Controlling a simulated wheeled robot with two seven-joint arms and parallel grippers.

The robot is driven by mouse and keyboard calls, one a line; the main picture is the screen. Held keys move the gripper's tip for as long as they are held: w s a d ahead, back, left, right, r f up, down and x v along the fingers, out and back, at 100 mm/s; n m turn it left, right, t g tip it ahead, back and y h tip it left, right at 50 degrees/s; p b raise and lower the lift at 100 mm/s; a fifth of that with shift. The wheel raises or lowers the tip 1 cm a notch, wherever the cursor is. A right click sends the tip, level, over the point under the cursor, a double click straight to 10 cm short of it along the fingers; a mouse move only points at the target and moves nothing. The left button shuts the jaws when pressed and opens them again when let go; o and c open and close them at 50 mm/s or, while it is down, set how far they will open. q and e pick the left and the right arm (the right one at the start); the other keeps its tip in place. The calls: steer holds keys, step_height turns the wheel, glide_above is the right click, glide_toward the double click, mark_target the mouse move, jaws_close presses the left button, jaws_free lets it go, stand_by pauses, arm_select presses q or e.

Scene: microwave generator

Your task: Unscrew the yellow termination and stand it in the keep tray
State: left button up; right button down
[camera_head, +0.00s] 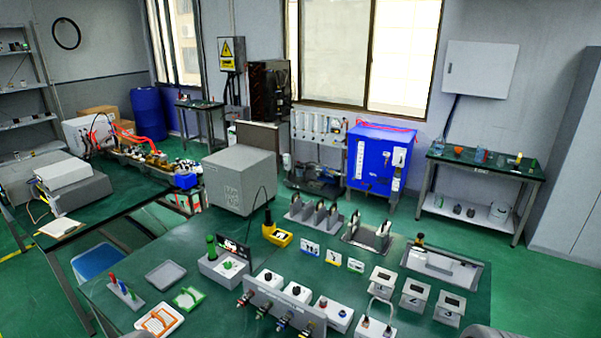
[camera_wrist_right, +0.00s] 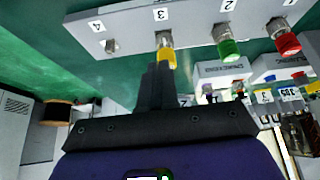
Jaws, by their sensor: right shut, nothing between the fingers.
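The yellow termination (camera_wrist_right: 167,56) sits on the port labelled 3 of a grey panel (camera_wrist_right: 190,18) in the right wrist view. My right gripper (camera_wrist_right: 158,66) is shut and empty, its fingertips right at the outer end of the yellow termination. I cannot tell whether they touch it. The head view shows the panel (camera_head: 262,300) at the table's front, with its row of connectors facing front left. A plain grey tray (camera_head: 165,275) and a white tray with an orange rim (camera_head: 160,320) lie to its left; which is the keep tray is unclear.
A green termination (camera_wrist_right: 229,47) is on port 2 and a red one (camera_wrist_right: 287,42) on port 1; port 4 (camera_wrist_right: 112,46) carries no coloured cap.

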steer(key=w+a+n+g+y+b, duration=0.1)
steer(key=w+a+n+y+b, duration=0.2)
steer(key=n, duration=1)
steer(key=f+n+b, duration=0.1)
steer(key=f, duration=0.1)
steer(key=d+f+n+g+h+b, duration=0.1)
steer(key=f+n+b, duration=0.1)
steer(key=s+f+n+b, duration=0.1)
steer(key=f, duration=0.1)
steer(key=shift+d+n+g+h+b, duration=0.3)
steer(key=shift+d+b, duration=0.05)
steer(key=shift+d, duration=0.05)
steer(key=shift+r, duration=0.1)
